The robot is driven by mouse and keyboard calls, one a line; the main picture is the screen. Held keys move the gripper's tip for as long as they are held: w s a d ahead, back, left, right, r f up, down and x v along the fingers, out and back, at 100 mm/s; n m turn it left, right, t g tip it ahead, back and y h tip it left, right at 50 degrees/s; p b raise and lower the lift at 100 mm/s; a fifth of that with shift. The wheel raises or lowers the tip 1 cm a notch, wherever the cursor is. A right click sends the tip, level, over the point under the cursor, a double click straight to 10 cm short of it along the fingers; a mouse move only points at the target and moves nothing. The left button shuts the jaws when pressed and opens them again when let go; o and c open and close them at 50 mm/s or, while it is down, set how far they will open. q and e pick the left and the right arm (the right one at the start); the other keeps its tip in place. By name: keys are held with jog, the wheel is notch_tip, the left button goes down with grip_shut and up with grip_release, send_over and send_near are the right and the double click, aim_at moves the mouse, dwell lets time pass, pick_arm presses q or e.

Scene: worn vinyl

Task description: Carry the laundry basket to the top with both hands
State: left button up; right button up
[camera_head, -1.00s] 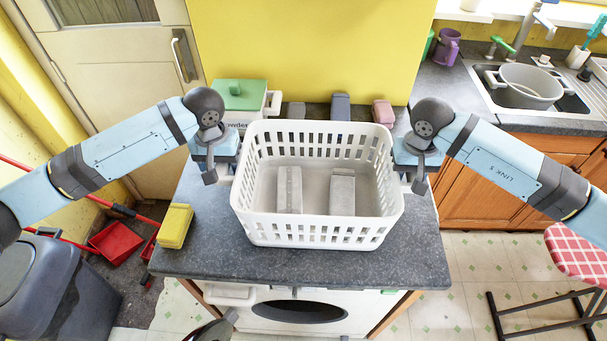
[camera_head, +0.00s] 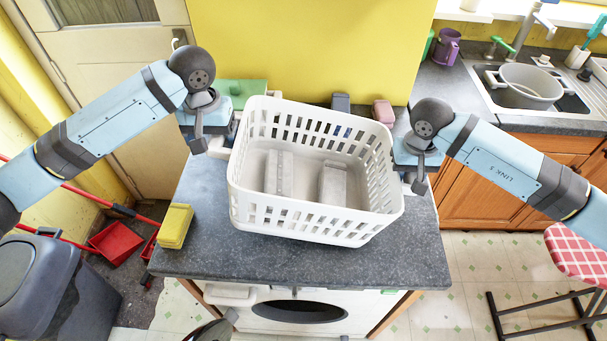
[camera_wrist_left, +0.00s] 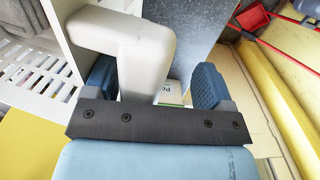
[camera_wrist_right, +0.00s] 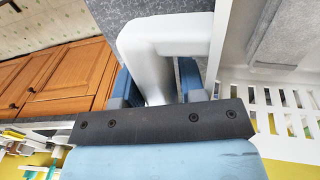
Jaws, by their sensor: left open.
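The white laundry basket (camera_head: 300,225) is over the dark worktop, tilted with its left end higher than its right. It holds two grey blocks, one on the left (camera_head: 279,174) and one on the right (camera_head: 333,184). My left gripper (camera_head: 216,150) is at the basket's left handle. In the left wrist view the handle (camera_wrist_left: 125,38) passes between the open fingers (camera_wrist_left: 155,85), with a gap beside the right finger. My right gripper (camera_head: 418,178) is at the right handle. In the right wrist view its fingers (camera_wrist_right: 158,85) are close around that handle (camera_wrist_right: 165,38).
The worktop (camera_head: 200,245) sits over a white washing machine (camera_head: 297,308). A yellow block (camera_head: 175,226) lies at its left edge. A green-lidded box (camera_head: 240,88) and a pink object (camera_head: 383,111) stand behind the basket. The front strip of worktop is clear.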

pick_arm(q)
jog(key=shift+d, duration=0.3)
pick_arm(e)
jog(key=shift+o, duration=1.3)
jog(key=shift+a+r, duration=0.1)
jog(key=shift+a, duration=0.25)
jog(key=shift+r, duration=0.1)
pick_arm(q)
jog(key=shift+c, duration=0.8)
pick_arm(e)
jog(key=shift+d+r, duration=0.1)
jog(key=shift+r, duration=3.75)
jog(key=shift+c, duration=0.2)
